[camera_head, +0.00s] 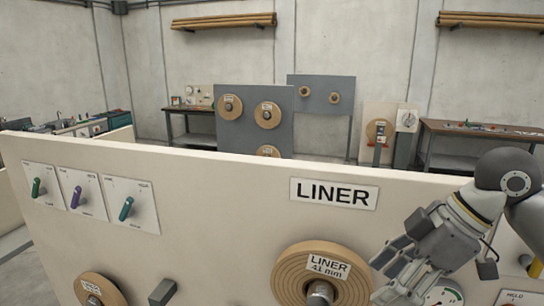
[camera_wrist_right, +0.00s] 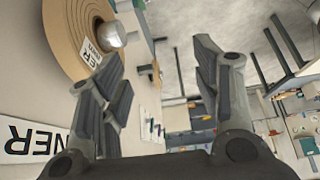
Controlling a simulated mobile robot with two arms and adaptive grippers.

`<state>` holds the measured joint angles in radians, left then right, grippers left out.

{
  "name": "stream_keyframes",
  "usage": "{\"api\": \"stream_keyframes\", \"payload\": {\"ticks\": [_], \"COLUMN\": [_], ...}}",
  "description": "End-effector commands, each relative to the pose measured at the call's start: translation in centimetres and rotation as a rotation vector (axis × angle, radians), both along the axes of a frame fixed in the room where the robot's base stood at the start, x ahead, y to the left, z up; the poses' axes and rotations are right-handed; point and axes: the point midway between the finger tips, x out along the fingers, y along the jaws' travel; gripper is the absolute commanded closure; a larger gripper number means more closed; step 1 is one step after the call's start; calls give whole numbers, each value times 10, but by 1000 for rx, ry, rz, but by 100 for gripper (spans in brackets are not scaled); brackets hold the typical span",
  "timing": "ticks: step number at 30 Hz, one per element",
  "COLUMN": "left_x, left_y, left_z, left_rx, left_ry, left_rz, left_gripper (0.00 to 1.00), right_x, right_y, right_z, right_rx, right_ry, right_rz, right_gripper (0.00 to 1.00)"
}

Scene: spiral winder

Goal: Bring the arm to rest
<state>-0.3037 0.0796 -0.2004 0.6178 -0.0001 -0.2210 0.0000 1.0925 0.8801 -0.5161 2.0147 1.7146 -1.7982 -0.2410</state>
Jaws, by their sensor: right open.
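My right gripper (camera_head: 392,268) is at the lower right of the head view, in front of the cream panel (camera_head: 230,210). In the right wrist view its two fingers (camera_wrist_right: 160,95) are spread apart with nothing between them. The brown liner roll (camera_head: 290,262), labelled "LINER 41 mm", is on the panel just left of the gripper. The roll also shows in the right wrist view (camera_wrist_right: 62,35), beside the left finger, with its metal hub. My left gripper is in neither view.
Three switch plates with levers (camera_head: 82,193) are on the panel's left side. A second roll (camera_head: 100,289) and a dark block (camera_head: 162,292) are at the bottom left. A "LINER" sign (camera_head: 334,193) is above the big roll. Workbenches (camera_head: 480,128) and grey boards stand behind.

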Motion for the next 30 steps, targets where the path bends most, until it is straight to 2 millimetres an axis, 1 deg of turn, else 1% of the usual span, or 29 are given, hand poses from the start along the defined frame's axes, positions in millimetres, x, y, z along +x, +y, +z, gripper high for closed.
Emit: {"api": "stream_keyframes", "payload": {"ticks": [1,6,11,14,17,23,27,30], "left_x": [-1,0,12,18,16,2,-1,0], "left_y": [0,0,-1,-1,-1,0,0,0], "left_z": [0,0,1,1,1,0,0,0], "left_rx": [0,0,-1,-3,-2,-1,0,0], "left_ry": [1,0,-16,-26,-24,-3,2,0], "left_rz": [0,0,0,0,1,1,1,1], "left_gripper": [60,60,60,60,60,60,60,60], "right_x": [1,5,8,9,8,-2,-17,-30], "right_y": [3,10,20,27,35,55,64,66], "right_z": [-7,-28,-55,-75,-99,-164,-207,-234], "right_rx": [0,-1,0,3,10,36,56,65], "right_ry": [5,6,11,14,17,31,42,55], "right_rz": [-2,-22,-48,-71,-101,-217,-330,-426], "right_gripper": [42,42,42,42,42,42,42,42]}}
